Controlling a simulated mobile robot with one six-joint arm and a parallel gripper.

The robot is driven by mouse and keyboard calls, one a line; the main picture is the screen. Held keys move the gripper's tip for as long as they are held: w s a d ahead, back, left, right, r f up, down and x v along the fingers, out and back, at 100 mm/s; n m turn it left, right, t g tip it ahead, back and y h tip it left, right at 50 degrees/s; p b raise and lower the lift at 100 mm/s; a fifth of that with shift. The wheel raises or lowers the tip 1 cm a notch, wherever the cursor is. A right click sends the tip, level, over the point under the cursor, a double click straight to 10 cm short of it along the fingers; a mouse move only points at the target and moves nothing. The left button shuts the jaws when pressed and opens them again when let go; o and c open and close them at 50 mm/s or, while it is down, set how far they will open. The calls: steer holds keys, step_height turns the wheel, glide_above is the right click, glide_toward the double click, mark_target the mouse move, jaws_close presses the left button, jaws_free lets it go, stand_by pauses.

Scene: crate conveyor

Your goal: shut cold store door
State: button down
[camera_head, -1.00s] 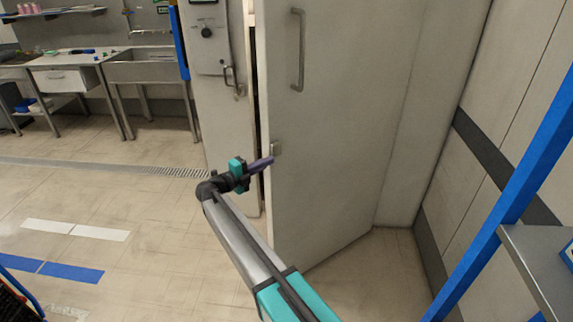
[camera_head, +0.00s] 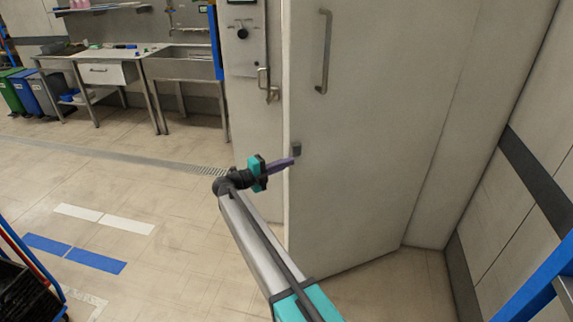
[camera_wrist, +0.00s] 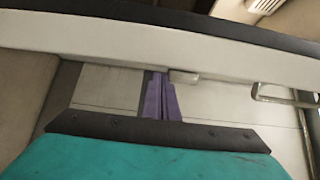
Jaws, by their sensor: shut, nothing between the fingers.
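The cold store door (camera_head: 385,130) is a tall pale panel with a vertical bar handle (camera_head: 325,52). It stands at an angle, its free left edge by the door post. A small grey latch block (camera_head: 296,149) sits at that edge. My gripper (camera_head: 294,161) is shut and empty, its purple fingertips at the door edge just below the block. In the wrist view the fingers (camera_wrist: 160,98) meet the pale door edge (camera_wrist: 120,45) beside the block (camera_wrist: 183,77); the exact contact is unclear. The bar handle also shows at right there (camera_wrist: 285,97).
A control box (camera_head: 243,35) and a metal latch handle (camera_head: 266,85) are on the post left of the door. Steel tables and a sink (camera_head: 180,68) stand along the back wall. A blue post (camera_head: 545,285) is at right. The floor at left (camera_head: 130,190) is largely clear.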

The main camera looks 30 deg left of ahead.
steer(key=a+b+v, duration=0.1)
steer(key=b+v, duration=0.3)
steer(key=v, duration=0.5)
steer(key=shift+w+a, duration=0.2)
stand_by(0.8)
steer(key=shift+d, duration=0.1)
